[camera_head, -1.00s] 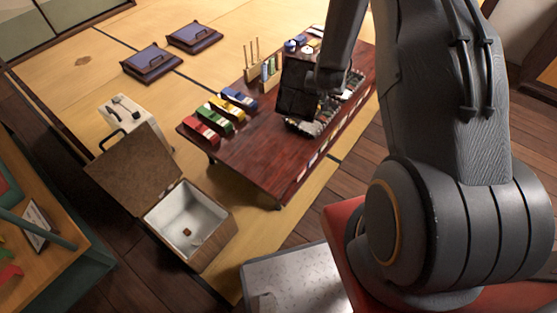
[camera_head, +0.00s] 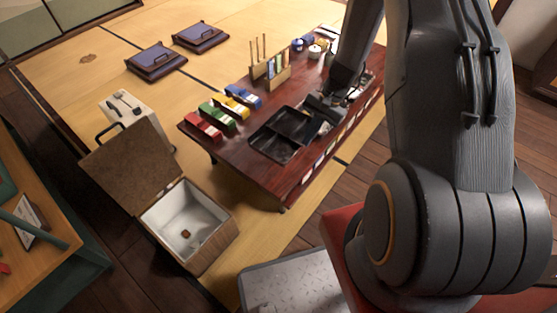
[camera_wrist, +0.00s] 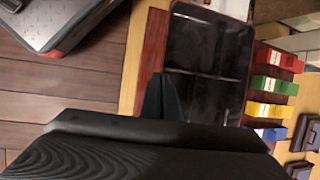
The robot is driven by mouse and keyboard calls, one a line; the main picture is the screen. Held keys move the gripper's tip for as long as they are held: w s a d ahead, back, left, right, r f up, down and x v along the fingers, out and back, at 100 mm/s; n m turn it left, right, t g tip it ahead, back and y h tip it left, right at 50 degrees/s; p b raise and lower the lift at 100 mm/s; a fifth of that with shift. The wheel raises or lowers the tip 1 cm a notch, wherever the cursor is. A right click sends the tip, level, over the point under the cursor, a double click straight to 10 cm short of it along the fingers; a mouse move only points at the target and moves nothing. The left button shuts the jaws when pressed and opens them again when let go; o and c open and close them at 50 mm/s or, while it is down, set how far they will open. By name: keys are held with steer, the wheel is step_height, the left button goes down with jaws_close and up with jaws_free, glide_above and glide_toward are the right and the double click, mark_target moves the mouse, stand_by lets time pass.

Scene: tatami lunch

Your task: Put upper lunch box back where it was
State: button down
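The upper lunch box (camera_head: 283,133), black and divided into compartments, is nearly level at the left-middle of the low red-brown table (camera_head: 238,158). Its inside looks empty. The wrist view also shows this black box (camera_wrist: 208,55). My gripper (camera_head: 318,108) is at its right-hand edge and appears shut on that edge; the grip itself is mostly hidden. I cannot tell whether the box touches the table or hangs just above it. Food-like items show behind my gripper, largely hidden by my arm.
Red, green, yellow and blue packs (camera_head: 204,126) line the table's left end. A wooden holder with sticks (camera_head: 270,72) and small jars (camera_head: 315,51) stand at the back. An open cooler box (camera_head: 187,224) stands on the floor left of the table.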

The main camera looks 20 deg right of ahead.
steer(key=x, duration=0.3)
steer(key=s+x, duration=0.1)
steer(key=x, duration=0.1)
steer(key=shift+d+f+b, duration=0.25)
steer(key=shift+b, duration=0.15)
steer(key=shift+f+b, duration=0.3)
steer(key=shift+f, duration=2.05)
steer(key=c, duration=2)
jaws_free()
steer(key=shift+c, duration=0.2)
